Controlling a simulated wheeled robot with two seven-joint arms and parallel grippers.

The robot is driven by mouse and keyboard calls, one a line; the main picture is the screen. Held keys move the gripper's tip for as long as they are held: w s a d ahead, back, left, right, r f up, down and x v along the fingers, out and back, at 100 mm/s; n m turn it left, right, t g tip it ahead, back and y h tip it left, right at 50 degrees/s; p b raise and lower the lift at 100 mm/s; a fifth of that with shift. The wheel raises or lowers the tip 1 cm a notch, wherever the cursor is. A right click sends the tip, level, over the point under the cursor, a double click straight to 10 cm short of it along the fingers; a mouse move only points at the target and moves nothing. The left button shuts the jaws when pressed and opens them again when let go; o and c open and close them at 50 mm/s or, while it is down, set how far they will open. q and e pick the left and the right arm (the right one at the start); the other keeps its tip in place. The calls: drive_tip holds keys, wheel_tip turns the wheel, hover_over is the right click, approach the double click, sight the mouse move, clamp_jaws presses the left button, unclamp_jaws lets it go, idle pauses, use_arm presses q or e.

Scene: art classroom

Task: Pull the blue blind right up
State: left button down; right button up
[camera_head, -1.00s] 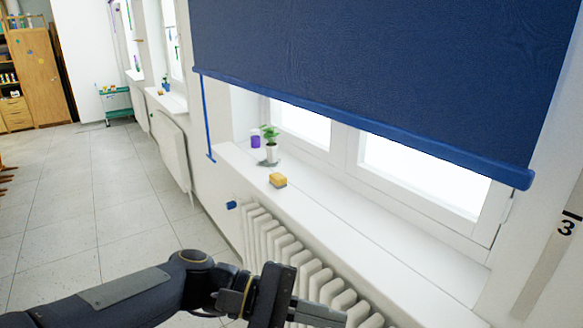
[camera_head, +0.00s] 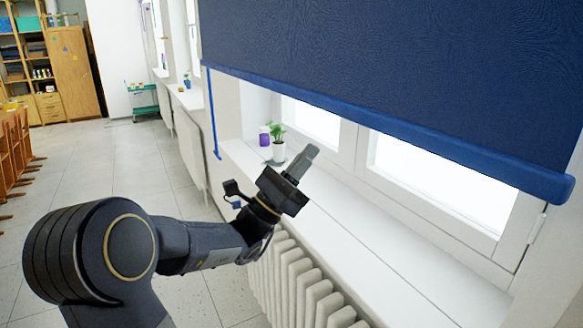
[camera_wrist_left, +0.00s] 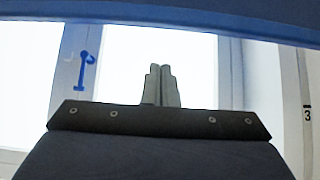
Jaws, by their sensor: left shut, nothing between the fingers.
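The blue blind (camera_head: 400,75) hangs over the upper part of the window, and its bottom bar (camera_head: 400,128) slopes down to the right in the head view. The lower window panes show bright below it. The bar also crosses the top of the left wrist view (camera_wrist_left: 180,20). My left gripper (camera_head: 306,158) is shut and empty, above the sill and below the bar, apart from it. Its closed fingers also show in the left wrist view (camera_wrist_left: 162,82), pointing up towards the bar. A thin blue rod or cord (camera_head: 213,115) hangs at the blind's left end. My right gripper is not in view.
A white sill (camera_head: 350,240) runs under the window, with a small potted plant (camera_head: 278,142) and a purple jar (camera_head: 264,137) on it. A white radiator (camera_head: 300,285) stands below. A blue window handle (camera_wrist_left: 84,70) shows in the left wrist view. Chairs stand far left.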

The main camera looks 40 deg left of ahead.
use_arm(q)
wheel_tip(320, 180, up, 6)
drive_tip(key=w+p, duration=0.1)
drive_tip(key=p, duration=0.1)
drive_tip(key=shift+w+d, duration=0.25)
drive_tip(key=shift+d, duration=0.1)
drive_tip(key=shift+f, duration=0.1)
